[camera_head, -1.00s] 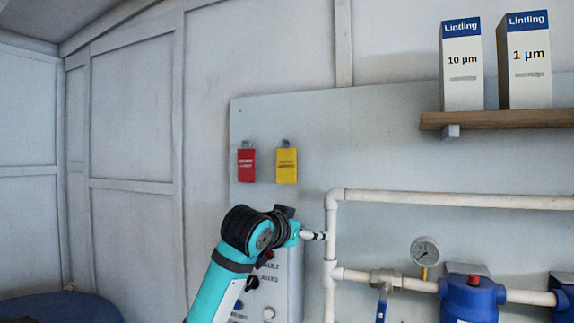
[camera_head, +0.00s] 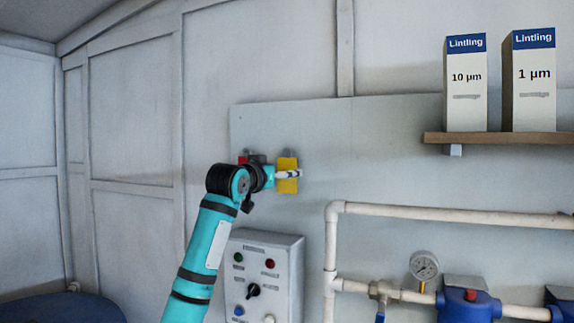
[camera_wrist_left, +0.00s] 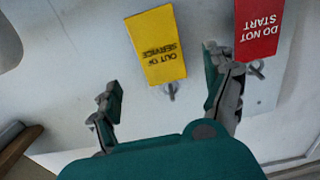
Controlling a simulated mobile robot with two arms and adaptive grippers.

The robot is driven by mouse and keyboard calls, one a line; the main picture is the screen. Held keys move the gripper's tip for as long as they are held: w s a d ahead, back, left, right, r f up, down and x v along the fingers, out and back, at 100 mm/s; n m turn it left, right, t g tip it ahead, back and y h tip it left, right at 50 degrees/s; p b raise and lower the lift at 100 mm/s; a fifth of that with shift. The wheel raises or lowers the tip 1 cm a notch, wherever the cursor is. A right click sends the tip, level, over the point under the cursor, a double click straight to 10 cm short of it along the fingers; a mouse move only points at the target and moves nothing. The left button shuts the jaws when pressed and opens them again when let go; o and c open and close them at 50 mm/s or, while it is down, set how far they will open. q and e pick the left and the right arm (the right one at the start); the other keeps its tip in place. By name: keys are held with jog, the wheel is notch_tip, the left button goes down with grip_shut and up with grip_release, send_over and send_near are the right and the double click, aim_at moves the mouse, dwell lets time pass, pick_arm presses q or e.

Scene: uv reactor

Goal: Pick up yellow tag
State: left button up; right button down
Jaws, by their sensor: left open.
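The yellow tag (camera_head: 288,183) hangs on the grey wall board, partly covered by my left gripper in the head view. In the left wrist view the yellow tag (camera_wrist_left: 156,46) reads "OUT OF SERVICE" and lies ahead of and between my fingers. My left gripper (camera_head: 290,174) is in front of the tag; in the wrist view its fingers (camera_wrist_left: 160,90) are spread apart with nothing between them. I cannot tell whether a finger touches the tag. My right gripper is not in view.
A red "DO NOT START" tag (camera_wrist_left: 257,28) hangs beside the yellow tag, close to one finger. Below are a control box (camera_head: 262,275) and white pipes (camera_head: 440,212). A shelf (camera_head: 500,138) with two filter boxes is at upper right.

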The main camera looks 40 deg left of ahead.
pick_arm(q)
jog(key=p+x, duration=0.1)
jog(key=x, duration=0.1)
jog(key=p+x, duration=0.2)
jog(key=f+p+x, duration=0.1)
jog(key=x, duration=0.1)
jog(key=shift+w+a+r+p, duration=0.1)
jog(key=shift+w+a+p, duration=0.1)
jog(key=shift+p, duration=0.1)
jog(key=shift+c, duration=0.4)
jog(key=c, duration=1)
jog(key=shift+s, duration=0.1)
